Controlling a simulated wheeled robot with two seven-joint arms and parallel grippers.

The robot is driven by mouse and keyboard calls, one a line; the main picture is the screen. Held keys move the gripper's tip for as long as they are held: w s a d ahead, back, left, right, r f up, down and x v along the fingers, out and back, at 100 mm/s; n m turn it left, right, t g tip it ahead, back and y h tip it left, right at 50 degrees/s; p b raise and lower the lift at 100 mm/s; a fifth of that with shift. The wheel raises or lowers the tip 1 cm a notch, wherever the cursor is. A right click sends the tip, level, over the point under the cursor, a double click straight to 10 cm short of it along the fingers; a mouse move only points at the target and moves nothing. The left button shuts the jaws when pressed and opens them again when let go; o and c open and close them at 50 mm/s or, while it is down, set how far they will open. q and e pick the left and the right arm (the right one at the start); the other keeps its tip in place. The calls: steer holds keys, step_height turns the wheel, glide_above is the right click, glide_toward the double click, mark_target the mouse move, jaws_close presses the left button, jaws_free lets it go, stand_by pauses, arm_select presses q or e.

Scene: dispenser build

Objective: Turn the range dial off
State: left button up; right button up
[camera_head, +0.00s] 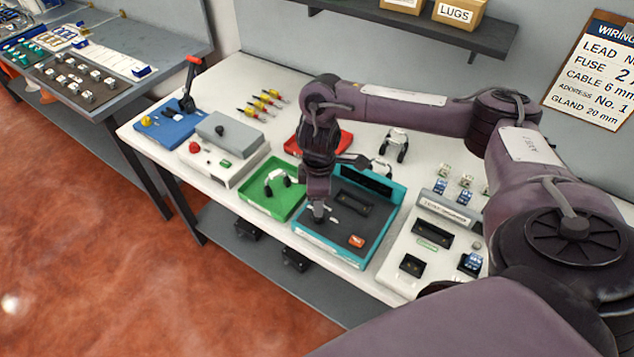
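A teal case (318,249) with a dark panel (347,226) lies on the white workbench. Its panel has a dark slot-like window, small white marks and an orange part (356,241) near the front edge. My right gripper (318,212) points down at the left part of this panel, at or just above its surface. Its fingers look close together, but whether they are shut or hold a dial is too small to tell. No range dial shows clearly; the gripper hides that part of the panel. My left gripper is not in view.
A green tray (290,207) with a white-and-black part is left of the case. A red tray (297,147) is behind. A grey-white box with a red button (195,147) and a blue lever base (170,131) stand farther left. A white panel with modules (402,251) is right.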

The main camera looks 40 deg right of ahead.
step_height(320, 180, down, 6)
steer(key=shift+f+b, duration=0.25)
steer(key=shift+b, duration=0.3)
